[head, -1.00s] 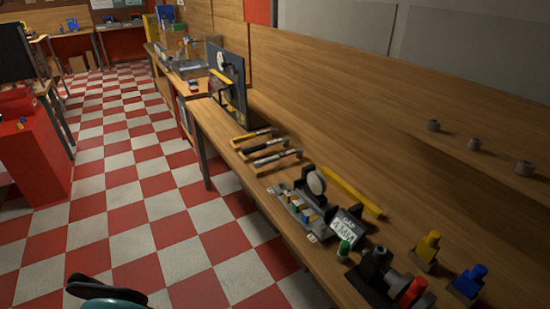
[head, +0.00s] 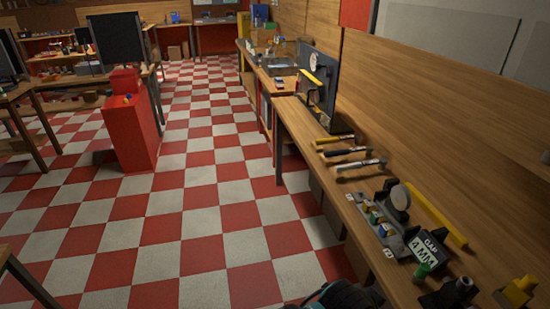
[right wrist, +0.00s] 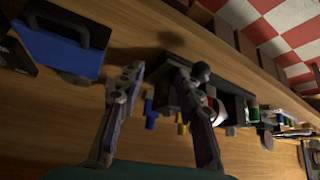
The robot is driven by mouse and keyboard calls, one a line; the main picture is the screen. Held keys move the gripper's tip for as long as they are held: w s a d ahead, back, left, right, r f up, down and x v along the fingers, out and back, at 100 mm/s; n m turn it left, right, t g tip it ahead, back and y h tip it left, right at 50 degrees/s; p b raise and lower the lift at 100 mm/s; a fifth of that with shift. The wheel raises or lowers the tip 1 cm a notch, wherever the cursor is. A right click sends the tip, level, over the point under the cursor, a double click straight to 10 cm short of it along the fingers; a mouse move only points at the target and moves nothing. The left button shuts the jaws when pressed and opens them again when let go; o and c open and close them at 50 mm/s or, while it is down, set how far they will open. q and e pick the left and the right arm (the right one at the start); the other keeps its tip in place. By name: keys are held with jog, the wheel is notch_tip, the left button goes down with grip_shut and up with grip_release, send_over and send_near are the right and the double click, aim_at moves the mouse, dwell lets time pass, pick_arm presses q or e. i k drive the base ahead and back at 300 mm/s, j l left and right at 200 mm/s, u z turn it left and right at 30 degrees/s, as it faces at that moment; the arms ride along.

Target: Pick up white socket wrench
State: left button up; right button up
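Three long tools lie side by side on the wooden workbench in the head view. One has a yellow handle (head: 334,138), one a black handle (head: 346,151). The nearest has a pale handle (head: 361,165) and looks like the white socket wrench, though it is too small to be sure. My right gripper (right wrist: 158,76) is open in the right wrist view, with nothing between its fingers. It is over a wooden surface with other items beyond, away from the three tools. A dark part of my arm shows at the bottom of the head view. My left gripper is not in view.
The workbench (head: 318,180) also carries a dark tray (head: 378,218), a "GAP 4 MM" sign (head: 425,248), a yellow bar (head: 437,215) and an upright dark panel (head: 320,85). The checkered floor (head: 200,200) is open.

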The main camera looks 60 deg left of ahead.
aim_at(383, 163)
jog(key=k+l+u, duration=0.1)
jog(key=l+u, duration=0.2)
jog(key=u, duration=0.15)
jog(key=k+l+u, duration=0.2)
jog(key=u, duration=0.25)
jog(key=k+l+u, duration=0.2)
jog(key=u, duration=0.25)
jog(key=z, duration=0.35)
jog(key=i+j+z, duration=0.15)
jog(key=z, duration=0.2)
jog(key=i+j+z, duration=0.15)
jog(key=j+z, duration=0.2)
jog(key=i+j+z, duration=0.1)
jog(key=j+z, duration=0.25)
jog(key=i+j+z, duration=0.25)
jog(key=j, duration=1.1)
jog(key=j+z, duration=0.25)
jog(key=j, duration=1.9)
